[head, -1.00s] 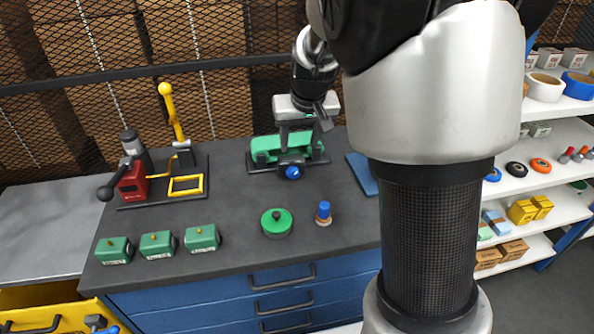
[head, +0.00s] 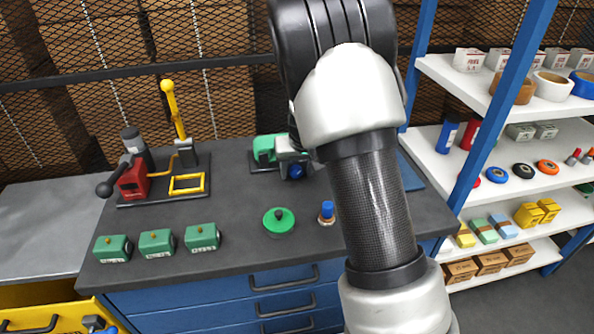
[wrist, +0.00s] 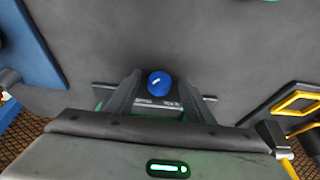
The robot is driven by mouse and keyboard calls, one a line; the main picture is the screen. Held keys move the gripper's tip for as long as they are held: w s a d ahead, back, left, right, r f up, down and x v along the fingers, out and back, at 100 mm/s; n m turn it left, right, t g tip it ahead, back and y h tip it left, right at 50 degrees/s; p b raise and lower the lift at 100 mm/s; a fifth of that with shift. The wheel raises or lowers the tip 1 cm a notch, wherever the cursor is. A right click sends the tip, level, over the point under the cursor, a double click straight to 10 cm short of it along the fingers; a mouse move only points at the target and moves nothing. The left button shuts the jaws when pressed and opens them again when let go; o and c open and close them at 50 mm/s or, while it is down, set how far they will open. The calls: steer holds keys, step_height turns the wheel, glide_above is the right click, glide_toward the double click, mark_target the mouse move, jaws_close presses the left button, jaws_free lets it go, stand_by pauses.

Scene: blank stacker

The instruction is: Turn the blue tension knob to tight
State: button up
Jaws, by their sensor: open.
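The blue tension knob (head: 295,171) is on the front of the green device (head: 264,150) at the back of the bench. In the wrist view the knob (wrist: 160,85) shows a short white mark on its face, slanting. Small labels beside its base are too blurred to read. My gripper (wrist: 160,76) is open, with one finger on each side of the knob. Whether the fingers touch it cannot be told. In the head view my arm hides much of the gripper and the device's right part.
A red device with a yellow lever (head: 174,108) stands at the back left of the bench. Several green blocks (head: 157,243), a round green lid (head: 279,221) and a blue-topped peg (head: 327,210) are in front. White shelves (head: 470,110) stand right.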

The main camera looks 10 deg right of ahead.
steer(key=c, duration=1)
steer(key=shift+d+f+y+b, duration=0.15)
steer(key=shift+f+y+b, duration=0.2)
steer(key=shift+b, duration=0.85)
steer(key=shift+c, duration=0.2)
steer(key=shift+b, duration=0.55)
steer(key=shift+r+y+b, duration=0.25)
steer(key=shift+y+b, duration=0.05)
steer(key=shift+y, duration=0.05)
steer(key=shift+r, duration=0.1)
steer(key=o, duration=1)
steer(key=shift+o, duration=0.2)
